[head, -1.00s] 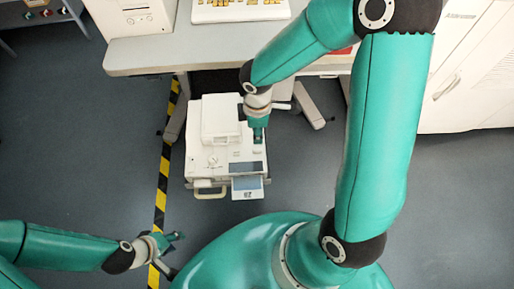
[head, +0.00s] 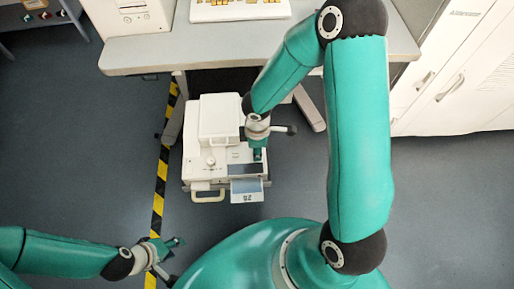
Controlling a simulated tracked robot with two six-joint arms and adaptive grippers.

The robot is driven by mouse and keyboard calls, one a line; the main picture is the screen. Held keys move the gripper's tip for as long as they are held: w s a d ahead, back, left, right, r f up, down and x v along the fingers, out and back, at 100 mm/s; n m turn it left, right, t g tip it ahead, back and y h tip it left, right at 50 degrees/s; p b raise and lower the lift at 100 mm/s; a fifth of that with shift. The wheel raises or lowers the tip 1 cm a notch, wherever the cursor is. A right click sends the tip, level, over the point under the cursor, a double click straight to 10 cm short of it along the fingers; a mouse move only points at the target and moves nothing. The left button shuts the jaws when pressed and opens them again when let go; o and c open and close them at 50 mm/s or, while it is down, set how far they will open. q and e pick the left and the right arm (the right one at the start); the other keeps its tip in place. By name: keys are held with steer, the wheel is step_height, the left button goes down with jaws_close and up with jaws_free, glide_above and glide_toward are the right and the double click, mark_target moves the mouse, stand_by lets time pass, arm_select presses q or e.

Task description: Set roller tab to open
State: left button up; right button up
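The printer (head: 222,120) is a white boxy machine on the floor, with a small round knob (head: 211,161) on its top, a pale handle (head: 208,197) at its front left and a blue-grey tray with a printed label (head: 247,190) at its front right. I cannot make out the roller tab for certain. My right gripper (head: 271,143) is over the printer's right side, its fingers spread, with one teal finger over the top; I cannot tell if it touches. My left gripper (head: 172,258) is open and empty, low at the left, apart from the printer.
A grey desk (head: 250,47) with a keyboard (head: 240,8) and a white computer case (head: 139,14) stands behind the printer. White cabinets (head: 455,75) are at the right. A yellow-black floor stripe (head: 160,185) runs left of the printer.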

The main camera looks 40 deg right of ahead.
jaws_close()
steer(key=shift+w+d+r+p, duration=0.1)
steer(key=shift+w+d+p, duration=0.15)
steer(key=shift+w+p, duration=0.1)
steer(key=shift+w+d, duration=0.3)
steer(key=shift+w, duration=0.25)
steer(key=shift+o, duration=0.6)
jaws_free()
step_height(320, 180, up, 12)
